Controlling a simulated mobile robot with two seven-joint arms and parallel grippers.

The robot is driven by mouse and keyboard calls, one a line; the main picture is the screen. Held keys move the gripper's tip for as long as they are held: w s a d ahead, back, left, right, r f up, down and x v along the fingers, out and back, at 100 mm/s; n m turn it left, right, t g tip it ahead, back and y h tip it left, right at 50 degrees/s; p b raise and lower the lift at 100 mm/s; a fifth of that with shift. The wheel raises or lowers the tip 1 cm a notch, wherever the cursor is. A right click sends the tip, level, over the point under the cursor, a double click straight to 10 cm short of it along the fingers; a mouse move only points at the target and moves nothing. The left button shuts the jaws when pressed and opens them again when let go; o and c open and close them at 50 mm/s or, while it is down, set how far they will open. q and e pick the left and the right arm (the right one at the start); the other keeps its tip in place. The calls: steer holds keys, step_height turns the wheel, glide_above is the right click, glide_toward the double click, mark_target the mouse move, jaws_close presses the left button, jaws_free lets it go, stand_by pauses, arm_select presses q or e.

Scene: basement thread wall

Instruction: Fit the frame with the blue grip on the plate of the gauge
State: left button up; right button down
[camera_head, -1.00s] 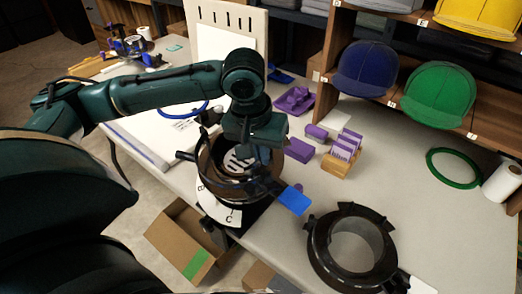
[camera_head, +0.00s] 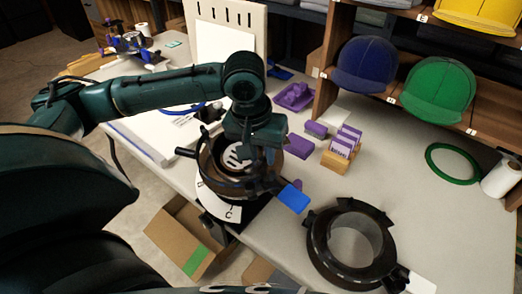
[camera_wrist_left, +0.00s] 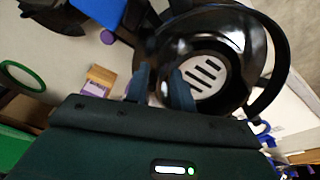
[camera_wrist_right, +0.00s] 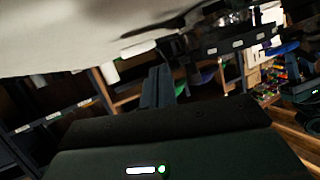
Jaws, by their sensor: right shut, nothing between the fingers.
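The dark ring-shaped frame (camera_head: 218,181) with the blue grip (camera_head: 294,198) is around the slotted plate (camera_head: 236,159) of the gauge at the near table edge. I cannot tell whether it rests fully on the gauge. The gauge's white lettered base (camera_head: 226,212) shows below it. My left gripper (camera_head: 264,163) points down at the frame's right side. In the left wrist view its fingers (camera_wrist_left: 160,76) are a little apart, with the frame's rim at them. The blue grip also shows there (camera_wrist_left: 102,11). My right gripper (camera_wrist_right: 158,76) is shut and empty, away from the gauge.
A second dark frame (camera_head: 322,252) with a white grip (camera_head: 421,285) lies to the right on the table (camera_head: 430,225). Purple blocks (camera_head: 299,146) and a wooden card holder (camera_head: 336,162) stand behind. A green ring (camera_head: 431,161) lies farther right. An open carton (camera_head: 170,235) is on the floor.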

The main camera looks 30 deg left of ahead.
arm_select(q)
steer(key=shift+o, duration=0.3)
arm_select(e)
steer(key=shift+f, duration=0.15)
arm_select(q)
steer(key=shift+r, duration=0.4)
arm_select(e)
steer(key=shift+w+a+f+g, duration=0.1)
steer(key=shift+a+f+g, duration=0.1)
steer(key=shift+f, duration=0.2)
steer(key=shift+w+a+f+g, duration=0.1)
steer(key=shift+f+g, duration=0.1)
steer(key=shift+f, duration=0.2)
steer(key=p, duration=0.1)
steer(key=a+g+p, duration=0.1)
steer(key=p, duration=0.1)
steer(key=shift+w, duration=0.25)
arm_select(q)
step_height(320, 180, up, 12)
steer(key=s, duration=0.2)
steer(key=shift+s+a, duration=0.2)
steer(key=shift+a, duration=0.05)
arm_select(e)
steer(key=shift+w, duration=0.1)
